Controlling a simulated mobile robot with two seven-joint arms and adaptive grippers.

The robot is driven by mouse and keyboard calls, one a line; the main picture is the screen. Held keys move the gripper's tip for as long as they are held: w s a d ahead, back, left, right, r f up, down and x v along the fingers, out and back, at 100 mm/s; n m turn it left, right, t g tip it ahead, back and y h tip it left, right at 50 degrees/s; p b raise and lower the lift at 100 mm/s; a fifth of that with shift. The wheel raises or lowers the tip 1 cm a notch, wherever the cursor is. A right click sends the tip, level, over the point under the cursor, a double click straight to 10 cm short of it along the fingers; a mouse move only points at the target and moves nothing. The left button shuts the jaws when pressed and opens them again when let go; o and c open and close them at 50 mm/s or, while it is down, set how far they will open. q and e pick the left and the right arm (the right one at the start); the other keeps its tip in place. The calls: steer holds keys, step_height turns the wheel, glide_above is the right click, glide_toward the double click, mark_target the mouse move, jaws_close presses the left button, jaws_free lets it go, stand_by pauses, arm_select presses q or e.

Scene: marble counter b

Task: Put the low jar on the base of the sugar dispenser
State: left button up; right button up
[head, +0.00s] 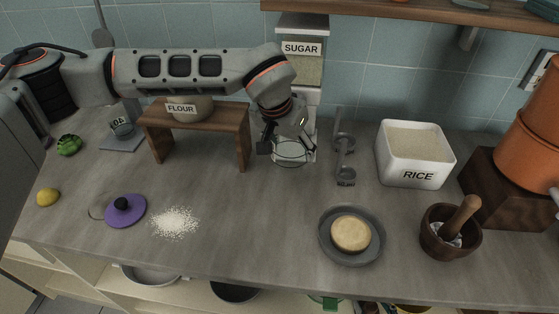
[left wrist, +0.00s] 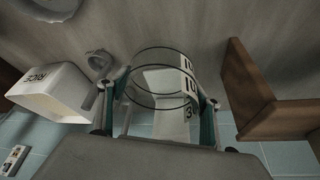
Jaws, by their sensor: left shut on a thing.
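The sugar dispenser (head: 302,72) stands against the tiled wall, its pale base (head: 311,128) partly hidden by my left arm. My left gripper (head: 287,142) is in front of the dispenser, pointing down. It is shut on the low jar (head: 291,157), a clear glass jar with a dark rim line. In the left wrist view the jar (left wrist: 150,54) sits between the two fingers, with dark figures on its side and a pale block seen through it. I cannot tell whether the jar rests on the base or hangs just above it. My right gripper is not in view.
A wooden stand (head: 204,117) with a flour bowl (head: 193,108) is close on the left. A plate (head: 326,247) lies in front. The counter between is mostly clear, with spilled grains (head: 174,222).

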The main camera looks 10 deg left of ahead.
arm_select(q)
steer(key=shift+w+a, duration=0.2)
steer(key=shift+a, duration=0.3)
steer(key=shift+w+a, duration=0.2)
steer(key=shift+a, duration=0.3)
steer(key=shift+a+f, duration=0.2)
steer(key=shift+f, duration=0.85)
steer(key=shift+w+d+f+p, duration=0.1)
steer(key=shift+f+p, duration=0.2)
steer(key=shift+f, duration=0.3)
step_height(320, 180, down, 3)
steer(key=shift+f+p, duration=0.15)
steer(key=shift+p, duration=0.15)
steer(key=shift+a+f, duration=0.2)
steer(key=shift+a, duration=0.05)
